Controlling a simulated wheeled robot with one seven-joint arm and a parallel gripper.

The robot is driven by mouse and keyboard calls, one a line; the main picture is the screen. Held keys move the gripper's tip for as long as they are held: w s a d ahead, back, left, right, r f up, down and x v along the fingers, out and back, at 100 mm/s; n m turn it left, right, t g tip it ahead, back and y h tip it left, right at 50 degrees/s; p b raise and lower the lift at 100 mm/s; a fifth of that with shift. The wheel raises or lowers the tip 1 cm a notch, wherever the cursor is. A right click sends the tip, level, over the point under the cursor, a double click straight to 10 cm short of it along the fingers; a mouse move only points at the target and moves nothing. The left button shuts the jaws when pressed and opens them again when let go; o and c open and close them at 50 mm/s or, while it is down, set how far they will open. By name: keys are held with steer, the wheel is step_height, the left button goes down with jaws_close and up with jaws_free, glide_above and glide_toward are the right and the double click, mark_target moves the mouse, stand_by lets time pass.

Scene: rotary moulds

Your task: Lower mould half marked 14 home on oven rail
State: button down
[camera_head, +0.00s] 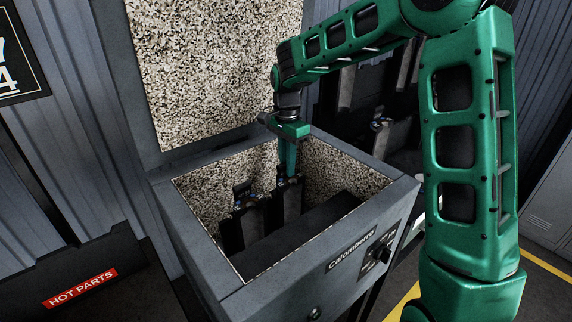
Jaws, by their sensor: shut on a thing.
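The oven (377,211) is a grey box with a speckled lining and its lid standing open behind it. Inside it, two dark mould halves stand side by side. One mould half (247,222) is at the left. The other mould half (288,203) is just to its right, below my gripper (289,172). My gripper reaches down into the oven from above and is shut on the top of the right mould half. No number can be read on either half. The rail under them is hidden, so I cannot tell whether the held half touches it.
A dark bar or ledge (318,222) runs along the oven's right inside. The oven's front wall carries a knob panel. A dark bin marked HOT PARTS (80,288) stands at the lower left. More dark mould pieces (380,135) hang behind the oven at the right.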

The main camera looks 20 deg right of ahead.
stand_by(0.3)
steer(key=c, duration=1.6)
jaws_free()
steer(key=shift+c, duration=0.2)
steer(key=shift+f, duration=0.15)
steer(key=r, duration=1)
steer(key=shift+w+r, duration=0.2)
steer(key=shift+r, duration=0.3)
step_height(320, 180, up, 7)
